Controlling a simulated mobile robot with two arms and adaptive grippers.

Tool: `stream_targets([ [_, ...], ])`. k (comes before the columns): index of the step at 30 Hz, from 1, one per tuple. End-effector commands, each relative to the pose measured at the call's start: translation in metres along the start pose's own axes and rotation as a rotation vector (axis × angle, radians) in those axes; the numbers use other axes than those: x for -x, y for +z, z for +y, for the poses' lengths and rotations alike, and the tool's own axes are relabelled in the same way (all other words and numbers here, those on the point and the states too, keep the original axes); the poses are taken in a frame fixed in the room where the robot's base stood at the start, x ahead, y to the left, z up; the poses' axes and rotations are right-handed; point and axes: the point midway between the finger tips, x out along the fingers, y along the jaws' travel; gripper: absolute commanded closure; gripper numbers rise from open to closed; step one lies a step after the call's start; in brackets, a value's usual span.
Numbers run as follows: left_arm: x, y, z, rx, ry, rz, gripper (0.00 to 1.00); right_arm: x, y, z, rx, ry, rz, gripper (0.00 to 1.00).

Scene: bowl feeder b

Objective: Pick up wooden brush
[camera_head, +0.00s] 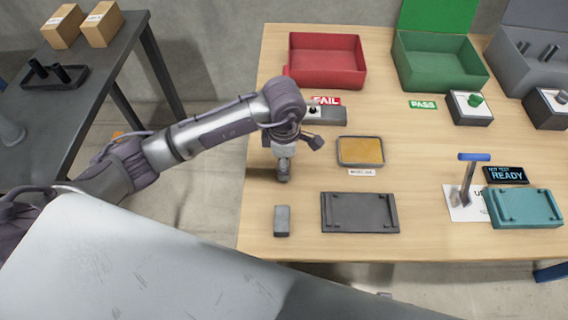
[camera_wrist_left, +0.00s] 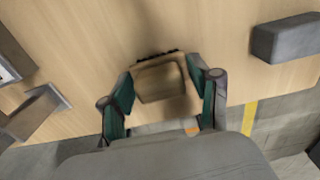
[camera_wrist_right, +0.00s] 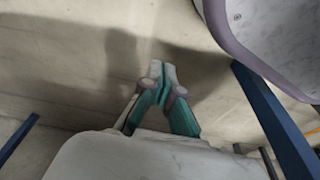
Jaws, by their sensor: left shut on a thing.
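The wooden brush (camera_wrist_left: 160,82) shows in the left wrist view as a tan wooden block with dark bristles along its far edge. My left gripper (camera_head: 283,174) points down over the left part of the table, and its fingers (camera_wrist_left: 160,76) are closed on both sides of the brush. In the head view the brush is hidden by the gripper. I cannot tell whether the brush touches the table. My right gripper (camera_wrist_right: 161,72) is shut and empty, seen over the floor in the right wrist view; it is out of the head view.
A grey block (camera_head: 282,221) and a dark grey tray (camera_head: 338,212) lie nearer on the table. A yellow-filled dish (camera_head: 345,160) is to the right. A grey button box (camera_head: 335,117) and red bin (camera_head: 293,78) are behind. Bare wood (camera_head: 435,150) lies right of the dish.

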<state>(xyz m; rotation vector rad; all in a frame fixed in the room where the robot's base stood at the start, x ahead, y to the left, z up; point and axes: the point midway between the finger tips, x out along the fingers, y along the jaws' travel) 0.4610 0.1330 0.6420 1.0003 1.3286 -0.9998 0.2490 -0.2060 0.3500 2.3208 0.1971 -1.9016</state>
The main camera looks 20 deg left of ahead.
Motion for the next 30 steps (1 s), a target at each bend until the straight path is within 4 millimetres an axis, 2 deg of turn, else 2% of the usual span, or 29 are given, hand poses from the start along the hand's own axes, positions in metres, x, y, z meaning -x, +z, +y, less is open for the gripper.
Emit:
stream_targets([
  [10,0.008,0.0,0.001,0.0,0.002,-0.001,0.73,0.0,0.0,0.0,0.001,0.0,0.002,1.0],
  [14,0.023,0.001,0.001,-0.001,0.004,-0.002,0.73,-0.002,0.003,0.0,0.001,0.0,0.002,1.0],
  [17,0.042,0.001,0.001,-0.002,0.006,-0.002,0.73,-0.007,0.008,0.0,0.002,0.0,-0.005,1.0],
  [19,0.05,0.015,-0.004,-0.007,0.002,-0.004,0.73,-0.012,0.012,-0.001,0.005,-0.001,-0.009,1.0],
  [30,0.096,0.089,-0.026,-0.004,0.002,-0.002,0.73,-0.014,0.015,-0.001,0.005,-0.001,-0.01,1.0],
])
